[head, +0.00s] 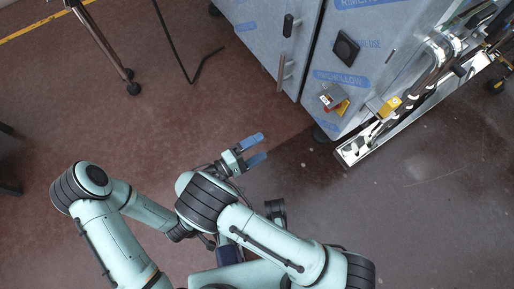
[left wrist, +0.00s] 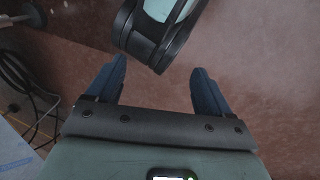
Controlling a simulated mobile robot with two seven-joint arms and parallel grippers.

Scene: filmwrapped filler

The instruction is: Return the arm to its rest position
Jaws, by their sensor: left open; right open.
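In the head view, my right gripper (head: 258,149) is open, with two blue fingers apart and pointing to the right. Nothing shows between them. It is over bare floor, left of the metal cabinet and apart from it. My left gripper (left wrist: 159,69) shows in the left wrist view, open and empty, with dark blue fingers on either side. A black and pale green link, which looks like part of my own arm, is just beyond its fingertips. In the head view, my left forearm runs behind my right arm, and I cannot make out the left gripper clearly.
A film-wrapped metal cabinet (head: 308,50) with blue labels stands at the upper right. A red and yellow switch (head: 334,99) sits on it. A shiny metal frame (head: 410,105) is beside it. Brown floor (head: 110,120) is open.

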